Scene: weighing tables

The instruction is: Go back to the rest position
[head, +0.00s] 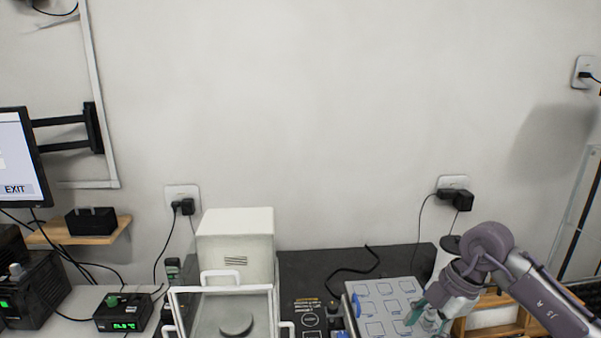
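My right arm comes in from the lower right. Its gripper (428,318) points down at the right edge of a light panel (374,309) marked with several outlined squares and blue pieces. The greenish fingertips are small and partly cut off by the bottom of the view, so I cannot tell whether they are open or shut, or hold anything. My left gripper is not in view.
A white balance (235,244) with a glass draft shield and round pan (236,325) stands at the lower middle. A wooden rack (512,303) is beside my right arm. A monitor (22,165) and small black devices (124,312) are left.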

